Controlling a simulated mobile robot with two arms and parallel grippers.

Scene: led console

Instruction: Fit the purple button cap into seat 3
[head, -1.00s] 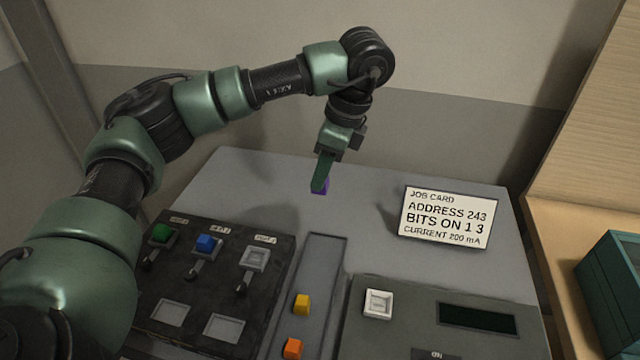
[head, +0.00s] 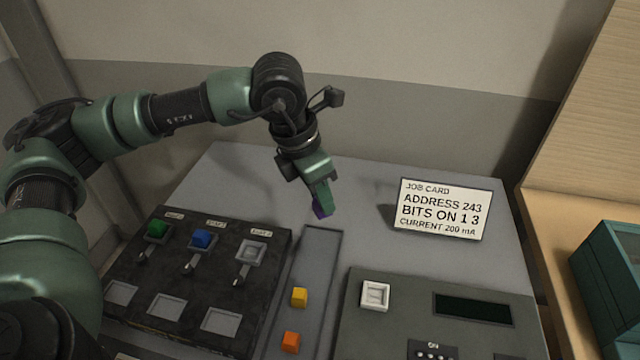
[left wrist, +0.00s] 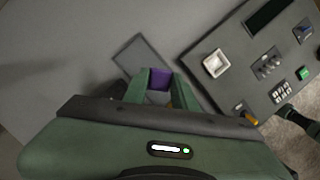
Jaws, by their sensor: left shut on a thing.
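My left gripper (head: 321,207) is shut on the purple button cap (head: 318,211) and holds it above the grey console top, behind the narrow tray. Its fingers hide much of the cap in the head view. In the left wrist view the purple cap (left wrist: 160,79) shows between the fingers (left wrist: 158,90). Seat 3 (head: 252,252), the third in the top row of the dark panel (head: 190,268), is an empty grey square socket with a small lever below. The gripper is to the right of and beyond this seat.
A green cap (head: 157,229) and a blue cap (head: 202,238) sit in the other top-row seats. A yellow cap (head: 299,297) and an orange cap (head: 290,342) lie in the tray (head: 322,240). A job card (head: 440,210) stands at right, behind the display unit (head: 400,300).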

